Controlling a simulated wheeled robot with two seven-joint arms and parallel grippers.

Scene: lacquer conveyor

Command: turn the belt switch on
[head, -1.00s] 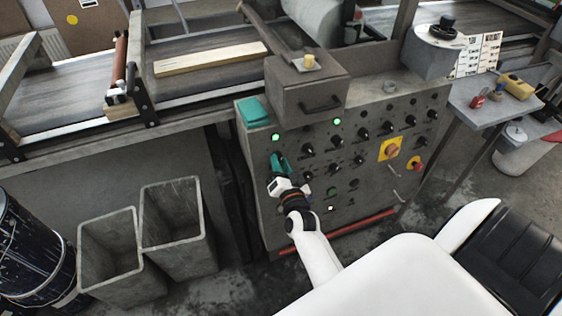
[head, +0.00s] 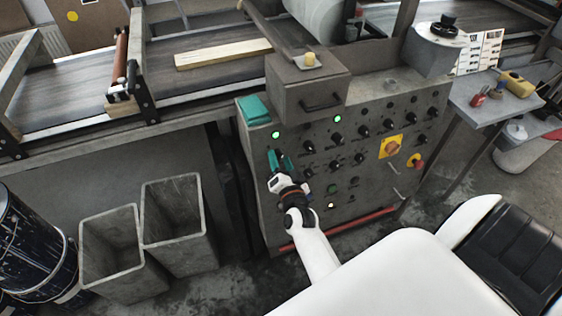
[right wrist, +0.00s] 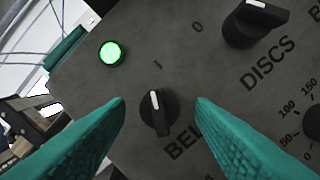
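The belt switch (right wrist: 158,113) is a black knob with a white mark, on the grey control panel (head: 365,180). In the right wrist view its mark points up, roughly at the "I" label. The lettering beside it is partly covered by a finger. A green lamp (right wrist: 112,53) near it is lit. My right gripper (right wrist: 161,101) is open, its teal fingers on either side of the knob with a visible gap to each. In the head view the gripper (head: 281,160) is at the panel's upper left and hides the knob. My left gripper is not in view.
A DISCS knob (right wrist: 250,22) sits beside the belt switch. More knobs and a red button (head: 415,161) are farther right. A teal item (head: 254,109) lies on the panel's top. A wooden plank (head: 222,54) lies on the conveyor. Two grey bins (head: 110,255) stand left.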

